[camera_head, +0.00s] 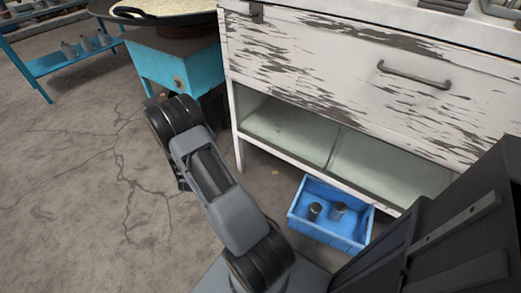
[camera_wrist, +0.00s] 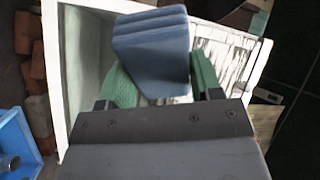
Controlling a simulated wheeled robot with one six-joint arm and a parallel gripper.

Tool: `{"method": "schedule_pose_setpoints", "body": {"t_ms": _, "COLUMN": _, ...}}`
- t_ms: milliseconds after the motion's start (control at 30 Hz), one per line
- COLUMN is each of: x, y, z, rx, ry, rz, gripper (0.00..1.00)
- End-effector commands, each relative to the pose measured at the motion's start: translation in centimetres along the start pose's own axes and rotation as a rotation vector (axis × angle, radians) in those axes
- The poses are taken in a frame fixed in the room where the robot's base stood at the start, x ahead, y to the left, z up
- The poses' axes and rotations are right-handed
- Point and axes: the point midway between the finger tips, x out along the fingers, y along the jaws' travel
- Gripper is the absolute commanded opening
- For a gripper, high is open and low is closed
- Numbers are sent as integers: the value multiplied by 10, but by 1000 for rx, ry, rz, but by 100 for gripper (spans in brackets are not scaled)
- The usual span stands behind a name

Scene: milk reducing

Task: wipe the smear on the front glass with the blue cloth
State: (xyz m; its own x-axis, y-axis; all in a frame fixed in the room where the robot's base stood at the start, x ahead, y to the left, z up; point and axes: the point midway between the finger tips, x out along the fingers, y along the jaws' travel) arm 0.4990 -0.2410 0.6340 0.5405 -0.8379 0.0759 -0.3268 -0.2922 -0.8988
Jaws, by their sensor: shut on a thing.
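The blue cloth (camera_wrist: 150,50), a thick folded block, is held between the green fingers of my gripper (camera_wrist: 162,75) in the wrist view. My gripper is shut on it. In the head view the gripper and cloth are hidden; only my arm shows. The front glass (camera_head: 385,170) is the pale greenish pane low in the worn white cabinet, below its drawer. In the wrist view the white cabinet frame (camera_wrist: 52,70) lies behind and around the cloth. I cannot make out the smear in either view. Whether the cloth touches the glass, I cannot tell.
A blue crate (camera_head: 330,235) with metal cups stands on the floor before the cabinet. A turquoise stand (camera_head: 165,68) with a wide pan (camera_head: 155,12) is left of the cabinet. A blue bench (camera_head: 75,62) is farther left. The cracked floor (camera_head: 75,170) at left is clear.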

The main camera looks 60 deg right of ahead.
Motion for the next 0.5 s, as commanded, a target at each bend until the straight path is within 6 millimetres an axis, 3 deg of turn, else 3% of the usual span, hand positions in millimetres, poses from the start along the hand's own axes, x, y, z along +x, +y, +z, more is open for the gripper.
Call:
{"method": "schedule_pose_setpoints", "body": {"t_ms": 33, "x": 18, "y": 32, "z": -14, "rx": -48, "ry": 81, "rz": 34, "gripper": 40}}
{"method": "schedule_pose_setpoints", "body": {"t_ms": 200, "x": 57, "y": 97, "z": -68, "rx": -203, "ry": 294, "rz": 152, "gripper": 40}}
{"method": "schedule_pose_setpoints", "body": {"t_ms": 333, "x": 73, "y": 138, "z": -104, "rx": -293, "ry": 414, "rz": 238, "gripper": 40}}
{"method": "schedule_pose_setpoints", "body": {"t_ms": 500, "x": 82, "y": 173, "z": -137, "rx": -372, "ry": 513, "rz": 324, "gripper": 40}}
